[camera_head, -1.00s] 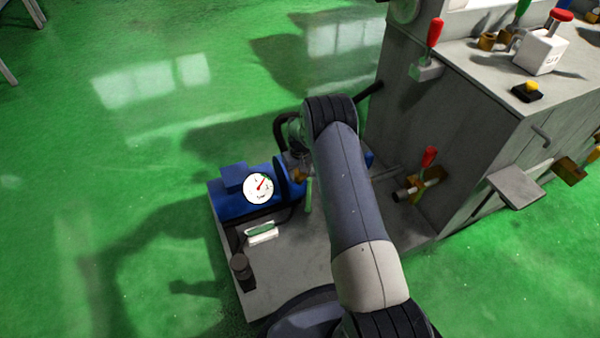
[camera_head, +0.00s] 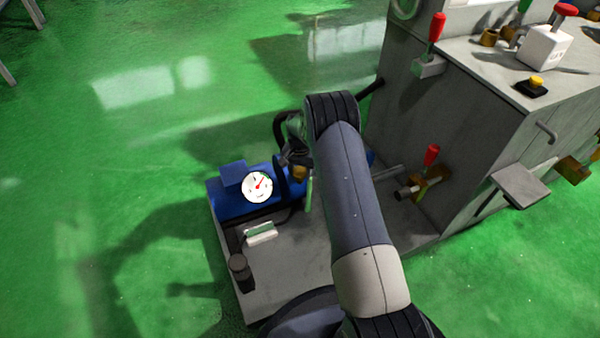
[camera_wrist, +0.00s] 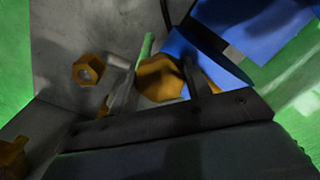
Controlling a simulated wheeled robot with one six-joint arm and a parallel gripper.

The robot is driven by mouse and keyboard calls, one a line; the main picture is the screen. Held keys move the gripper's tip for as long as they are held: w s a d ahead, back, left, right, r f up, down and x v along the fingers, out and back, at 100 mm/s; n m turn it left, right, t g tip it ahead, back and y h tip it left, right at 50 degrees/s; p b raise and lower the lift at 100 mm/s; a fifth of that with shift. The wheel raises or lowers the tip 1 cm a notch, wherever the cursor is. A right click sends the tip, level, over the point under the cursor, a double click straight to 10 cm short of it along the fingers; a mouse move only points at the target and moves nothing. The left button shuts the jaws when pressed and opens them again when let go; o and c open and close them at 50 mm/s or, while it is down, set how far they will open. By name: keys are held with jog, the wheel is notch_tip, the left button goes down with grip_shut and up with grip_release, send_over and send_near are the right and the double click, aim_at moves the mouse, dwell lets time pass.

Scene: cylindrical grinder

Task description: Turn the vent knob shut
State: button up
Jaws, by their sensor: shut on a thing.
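A brass-coloured faceted knob (camera_wrist: 160,78) sits between the two fingers of my gripper (camera_wrist: 156,82) in the wrist view. The fingers are shut on it. In the head view the knob (camera_head: 300,173) shows as a small brass patch beside the blue pump unit (camera_head: 235,205). My gripper (camera_head: 297,154) is partly hidden there behind my forearm. How far the knob is turned cannot be told.
A white gauge (camera_head: 257,187) with a red needle faces up on the blue unit. A grey machine cabinet (camera_head: 440,125) stands at the right, with a red-handled valve (camera_head: 430,160) low beside it.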

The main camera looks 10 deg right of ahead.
aim_at(300, 170)
jog(key=m, duration=0.4)
jog(key=shift+w+m, duration=0.1)
jog(key=shift+m, duration=0.2)
jog(key=shift+m+b, duration=0.4)
jog(key=shift+m, duration=1.8)
jog(key=shift+r, duration=0.1)
jog(key=o, duration=1)
notch_tip(300, 170, up, 11)
jog(key=p, duration=0.3)
jog(key=shift+p, duration=0.35)
jog(key=shift+f, duration=0.2)
